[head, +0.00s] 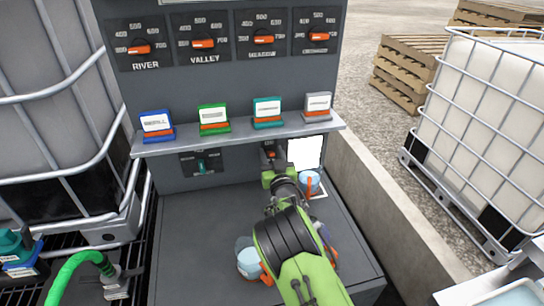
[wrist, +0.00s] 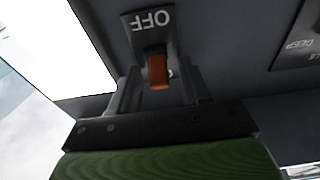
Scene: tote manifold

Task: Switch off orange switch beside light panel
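The orange switch (wrist: 157,72) sits on a dark plate marked OFF, which reads upside down in the wrist view.
A shelf (head: 238,138) with several coloured boxes overhangs the switch. A second plate with a teal switch (head: 202,165) is to the left. Blue-topped containers (head: 309,182) stand on the grey bench (head: 195,240) by my arm. A caged tote (head: 490,120) stands at right.

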